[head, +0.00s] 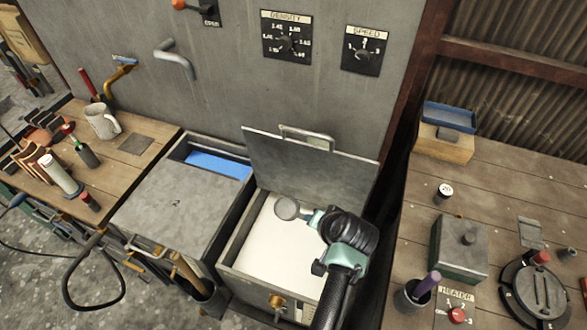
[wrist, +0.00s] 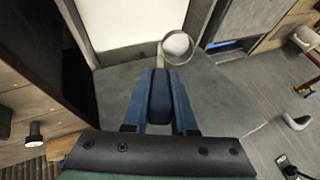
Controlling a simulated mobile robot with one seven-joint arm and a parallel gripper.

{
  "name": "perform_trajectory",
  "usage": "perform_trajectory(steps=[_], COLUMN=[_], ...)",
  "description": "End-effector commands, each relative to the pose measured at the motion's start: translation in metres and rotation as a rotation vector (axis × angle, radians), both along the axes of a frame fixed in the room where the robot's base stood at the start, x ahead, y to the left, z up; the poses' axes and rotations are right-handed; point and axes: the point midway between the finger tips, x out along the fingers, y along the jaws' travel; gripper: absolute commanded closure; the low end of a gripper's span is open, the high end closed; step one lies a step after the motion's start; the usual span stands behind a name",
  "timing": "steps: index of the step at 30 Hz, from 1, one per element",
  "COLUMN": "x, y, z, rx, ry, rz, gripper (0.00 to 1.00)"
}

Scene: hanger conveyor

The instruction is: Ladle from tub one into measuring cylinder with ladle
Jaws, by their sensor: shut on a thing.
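My gripper (head: 313,218) is shut on the handle of the ladle (head: 288,208), above the open tub. The ladle's round cup also shows beyond the fingertips in the wrist view (wrist: 178,45). A pale patch shows in the cup; I cannot tell whether it is liquid. The open tub (head: 233,246) holds white liquid (head: 262,246), and its hinged lid (head: 310,172) stands raised behind it. I see no number on this tub. A tall pale cylinder (head: 62,177) stands on the left bench; I cannot tell whether it is the measuring cylinder.
Left of the open tub is a second tub (head: 170,203), mostly covered, with a blue strip showing. The left bench (head: 135,160) holds a mug (head: 102,121) and tools. The right bench (head: 405,240) carries a grey box (head: 459,249) and a heater dial. The raised lid stands close behind my gripper.

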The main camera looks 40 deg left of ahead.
Motion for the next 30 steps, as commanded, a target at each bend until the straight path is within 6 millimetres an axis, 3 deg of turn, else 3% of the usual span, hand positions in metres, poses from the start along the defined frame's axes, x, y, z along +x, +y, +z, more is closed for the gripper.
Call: perform_trajectory(steps=[10,15,30], x=[0.003,0.013,0.038], y=[0.003,0.018,0.052], z=[0.003,0.013,0.020], rx=[-0.013,-0.102,-0.334], ry=[0.007,0.065,0.238], rz=[0.002,0.005,0.003], gripper=[1.00,1.00,1.00])
